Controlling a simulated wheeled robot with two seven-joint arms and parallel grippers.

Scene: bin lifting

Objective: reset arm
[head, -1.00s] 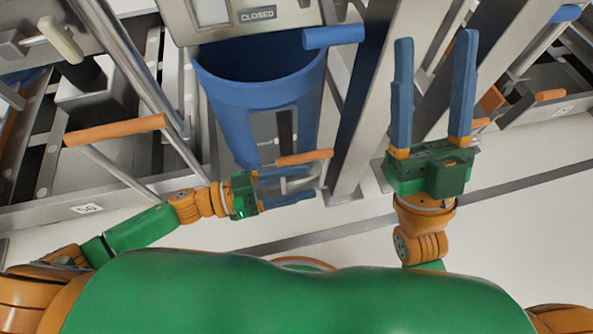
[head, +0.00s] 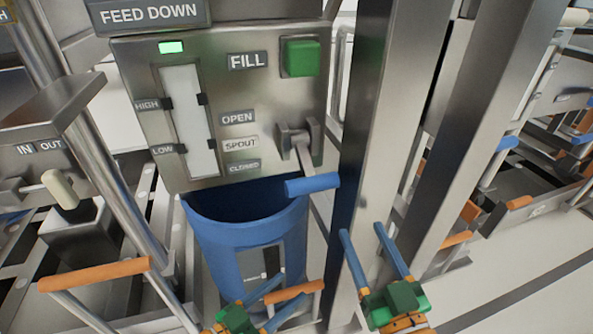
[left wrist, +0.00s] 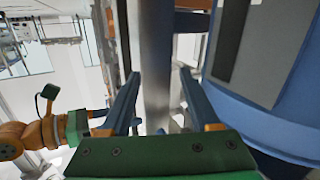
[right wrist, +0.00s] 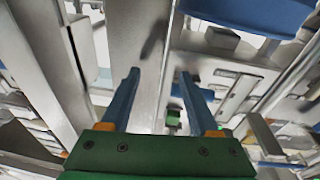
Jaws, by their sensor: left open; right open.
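My left gripper (head: 282,296) is at the bottom of the head view, its blue fingers spread beside an orange handle (head: 300,289) in front of the blue bin (head: 225,243). In the left wrist view its fingers (left wrist: 159,74) are apart with nothing between them; the bin (left wrist: 265,125) stands to the right. My right gripper (head: 361,230) is right of the bin, in front of steel posts, fingers apart and pointing up in the picture. The right wrist view shows these fingers (right wrist: 159,73) empty. The bin stands under the machine panel (head: 240,100). Most of both arms is out of the head view.
A blue-handled lever (head: 312,184) hangs over the bin's rim, near the OPEN, SPOUT and CLOSED labels. A green FILL button (head: 300,56) is above. Another orange handle (head: 95,274) is at left. Thick steel posts (head: 385,110) stand right of the bin. Clear floor shows at lower right.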

